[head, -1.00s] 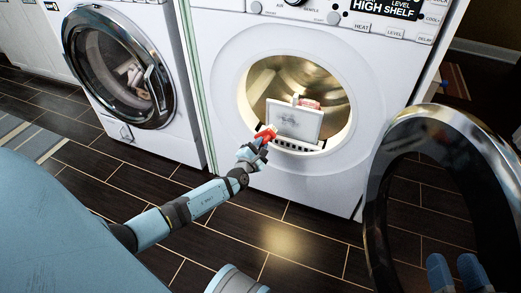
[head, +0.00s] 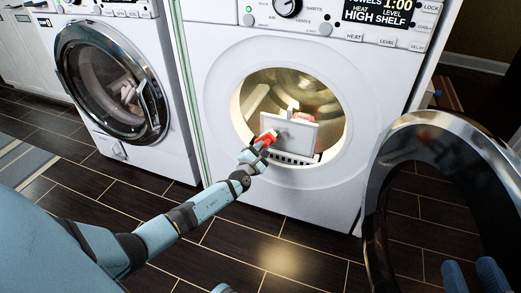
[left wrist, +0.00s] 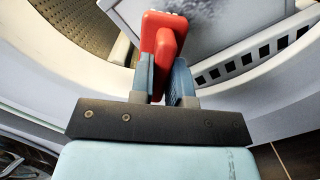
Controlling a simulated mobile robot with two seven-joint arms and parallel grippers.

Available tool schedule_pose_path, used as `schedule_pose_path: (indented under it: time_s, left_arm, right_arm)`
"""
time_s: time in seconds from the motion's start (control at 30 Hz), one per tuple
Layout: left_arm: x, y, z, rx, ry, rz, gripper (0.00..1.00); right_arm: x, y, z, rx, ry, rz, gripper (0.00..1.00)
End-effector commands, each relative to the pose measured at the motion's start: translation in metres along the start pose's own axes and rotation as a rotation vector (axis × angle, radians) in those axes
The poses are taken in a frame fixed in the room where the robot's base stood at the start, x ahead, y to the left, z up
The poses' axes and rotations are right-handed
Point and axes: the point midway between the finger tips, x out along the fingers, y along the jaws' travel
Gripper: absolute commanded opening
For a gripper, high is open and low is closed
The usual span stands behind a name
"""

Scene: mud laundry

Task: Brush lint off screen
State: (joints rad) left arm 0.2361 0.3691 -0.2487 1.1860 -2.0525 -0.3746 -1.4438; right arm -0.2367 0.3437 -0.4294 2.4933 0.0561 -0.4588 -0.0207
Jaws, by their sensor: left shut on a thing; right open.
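The lint screen (head: 298,134) is a pale, upright, slightly tilted panel in the dryer's round opening. Its slotted base is at the opening's lower rim. In the left wrist view, grey lint (left wrist: 238,22) shows on the screen (left wrist: 200,40). My left gripper (head: 262,145) is shut on a red brush (head: 268,136), in front of the screen's left part. The brush (left wrist: 160,45) also shows between the fingers in the left wrist view; its far end overlaps the screen, and contact is unclear. My right gripper (head: 474,275) is open at the lower right, partly cut off.
The dryer's open round door (head: 385,165) stands at the right, close to my right gripper. A washer (head: 110,85) with a shut door stands at the left. Dark floor (head: 255,240) is clear in front.

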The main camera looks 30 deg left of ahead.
Motion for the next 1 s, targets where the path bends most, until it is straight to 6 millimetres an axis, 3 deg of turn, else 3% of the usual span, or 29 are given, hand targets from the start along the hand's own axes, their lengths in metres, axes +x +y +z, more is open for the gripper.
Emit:
schedule_pose_path:
  time_s: [1.0]
  left_arm:
    - [0.015, 0.000, -0.002, 0.001, 0.000, 0.000, 0.00]
  right_arm:
    - [0.001, 0.000, -0.001, 0.005, 0.003, 0.004, 0.43]
